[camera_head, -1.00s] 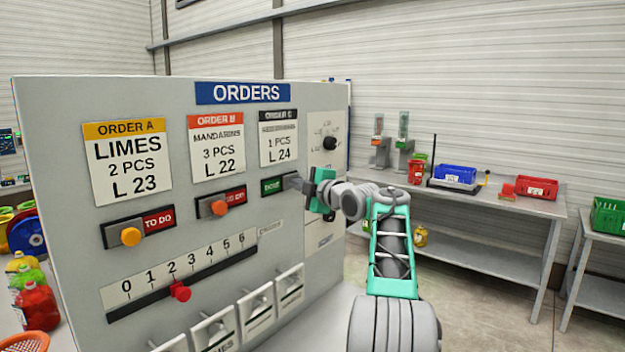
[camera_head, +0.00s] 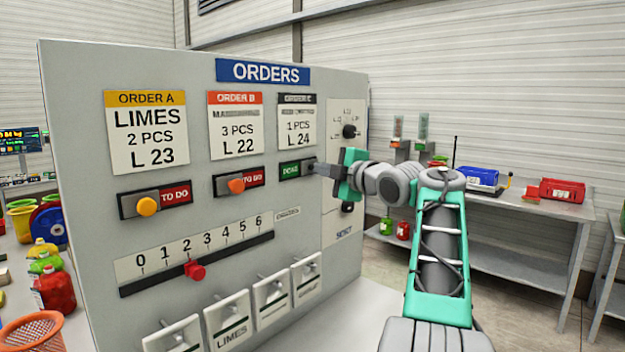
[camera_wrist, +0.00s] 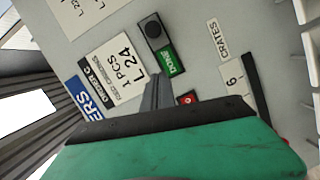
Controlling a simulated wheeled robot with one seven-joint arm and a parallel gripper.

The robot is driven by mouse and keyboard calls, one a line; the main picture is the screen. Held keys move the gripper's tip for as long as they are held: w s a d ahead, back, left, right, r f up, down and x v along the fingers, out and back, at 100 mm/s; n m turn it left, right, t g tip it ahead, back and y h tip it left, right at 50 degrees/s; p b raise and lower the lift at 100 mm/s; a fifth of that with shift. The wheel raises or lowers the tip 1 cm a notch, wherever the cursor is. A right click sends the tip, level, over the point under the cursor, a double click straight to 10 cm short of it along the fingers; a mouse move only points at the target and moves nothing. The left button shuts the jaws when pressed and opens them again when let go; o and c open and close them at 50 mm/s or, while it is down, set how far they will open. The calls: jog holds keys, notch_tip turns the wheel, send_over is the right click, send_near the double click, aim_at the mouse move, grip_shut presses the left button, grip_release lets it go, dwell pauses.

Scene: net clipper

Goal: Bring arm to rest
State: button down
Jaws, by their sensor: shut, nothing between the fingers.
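My gripper (camera_head: 318,166) is at the order C slider on the upright orders board (camera_head: 80,220), its fingers together with nothing between them. Whether the fingertips touch the board cannot be told. The order C card (camera_head: 297,122) hangs above. My green and grey arm is stretched out in front of the board's right side.
A red slider (camera_head: 195,271) is on the number scale. Several levers line the bottom. Bottles (camera_head: 58,290) and an orange basket (camera_head: 32,332) stand left. A table (camera_head: 510,205) stands behind right.

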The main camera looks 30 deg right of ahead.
jog(key=shift+s+r, duration=0.1)
jog(key=shift+s, duration=1)
